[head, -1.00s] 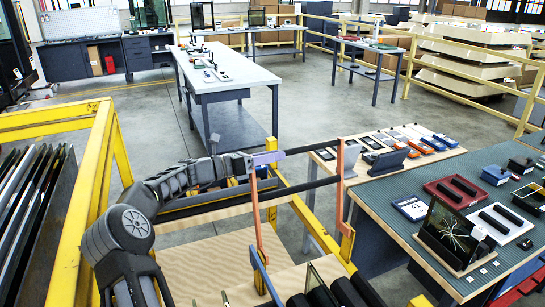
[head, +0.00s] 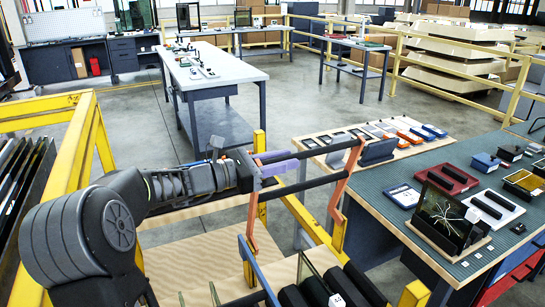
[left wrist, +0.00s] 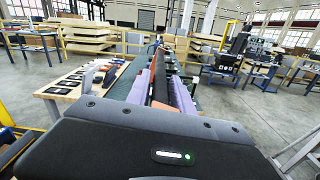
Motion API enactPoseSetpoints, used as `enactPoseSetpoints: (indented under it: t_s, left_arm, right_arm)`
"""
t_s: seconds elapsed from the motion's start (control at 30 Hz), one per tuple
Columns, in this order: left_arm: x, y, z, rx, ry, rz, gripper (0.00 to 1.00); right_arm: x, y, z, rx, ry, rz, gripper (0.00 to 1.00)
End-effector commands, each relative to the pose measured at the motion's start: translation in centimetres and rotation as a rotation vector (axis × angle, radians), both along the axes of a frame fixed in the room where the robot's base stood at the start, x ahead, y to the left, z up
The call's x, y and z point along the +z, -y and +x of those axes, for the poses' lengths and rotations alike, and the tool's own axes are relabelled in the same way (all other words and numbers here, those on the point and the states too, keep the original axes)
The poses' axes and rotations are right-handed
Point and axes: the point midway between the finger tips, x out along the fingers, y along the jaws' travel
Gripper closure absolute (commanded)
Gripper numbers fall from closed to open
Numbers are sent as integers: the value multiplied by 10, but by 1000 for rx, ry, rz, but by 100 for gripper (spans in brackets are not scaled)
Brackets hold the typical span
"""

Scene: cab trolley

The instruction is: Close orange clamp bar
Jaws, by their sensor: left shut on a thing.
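The orange clamp bar (head: 341,187) stands on the yellow trolley frame. It has two orange side arms joined by black cross bars, and in the head view its right arm leans to the right at the top. My left gripper (head: 280,159), with purple fingers, is shut on the upper cross bar near its left end. The left wrist view shows the purple fingers (left wrist: 160,82) on both sides of the dark bar, with orange parts between them. The fingers hide part of the bar. My right gripper is not in view.
Black rollers (head: 325,290) and glass panes lie on the trolley below the bar. A yellow rail (head: 75,150) stands at left. The green-matted bench (head: 400,215) at right carries trays and a cracked screen (head: 442,215). A grey table (head: 215,70) stands behind on open floor.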

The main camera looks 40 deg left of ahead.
Motion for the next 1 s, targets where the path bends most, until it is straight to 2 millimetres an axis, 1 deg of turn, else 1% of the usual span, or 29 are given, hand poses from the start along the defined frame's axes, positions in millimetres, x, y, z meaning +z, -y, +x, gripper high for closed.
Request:
enactPoseSetpoints:
  t_s: [0.03,0.1,0.27,0.4,0.73,0.77,0.87,1.0]
  left_arm:
    - [-3,11,-4,-5,7,21,100]
    - [-4,21,-9,-6,6,15,100]
    - [-8,35,-17,-5,5,11,100]
    - [-11,39,-20,-3,3,7,100]
    - [-12,40,-20,-3,0,6,100]
    - [-13,40,-20,-3,0,6,68]
    - [-12,39,-20,-3,1,7,60]
    - [-11,39,-20,-2,4,10,60]
  right_arm:
    - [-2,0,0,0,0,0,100]
    - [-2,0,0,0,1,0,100]
    - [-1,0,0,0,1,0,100]
    - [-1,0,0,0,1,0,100]
    - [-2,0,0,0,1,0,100]
    - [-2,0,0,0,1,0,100]
    - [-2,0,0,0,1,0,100]
    - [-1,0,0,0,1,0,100]
